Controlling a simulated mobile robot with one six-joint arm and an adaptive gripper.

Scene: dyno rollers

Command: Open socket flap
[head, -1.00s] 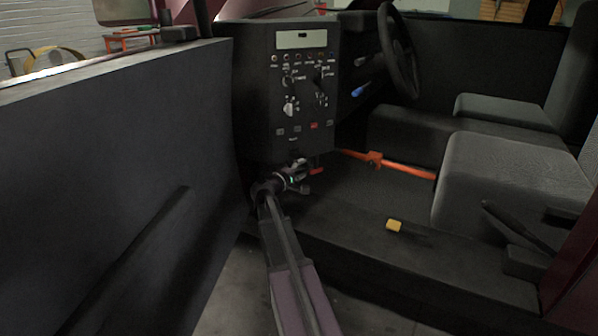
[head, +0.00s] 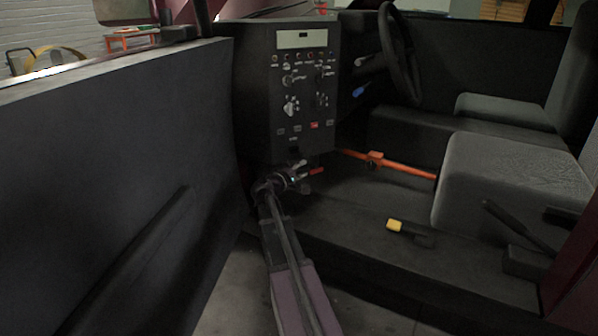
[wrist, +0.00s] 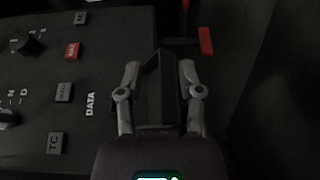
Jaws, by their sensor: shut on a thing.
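My gripper (wrist: 159,78) has its two grey fingers on either side of a dark, box-like socket flap (wrist: 153,88) and is shut on it. The flap sits beside the DATA label on the black panel (wrist: 30,90). Its upper edge looks angled, but it is too dark to tell how far open it is. In the head view my gripper (head: 301,173) is at the bottom of the control panel (head: 258,120); the flap cannot be made out there.
A red-ended lever (wrist: 205,40) is just beyond the fingers on the right. The grey door (head: 110,190) stands to the left of my arm. An orange bar (head: 405,170), a yellow-ended handle (head: 395,226) and the seat (head: 500,185) are to the right.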

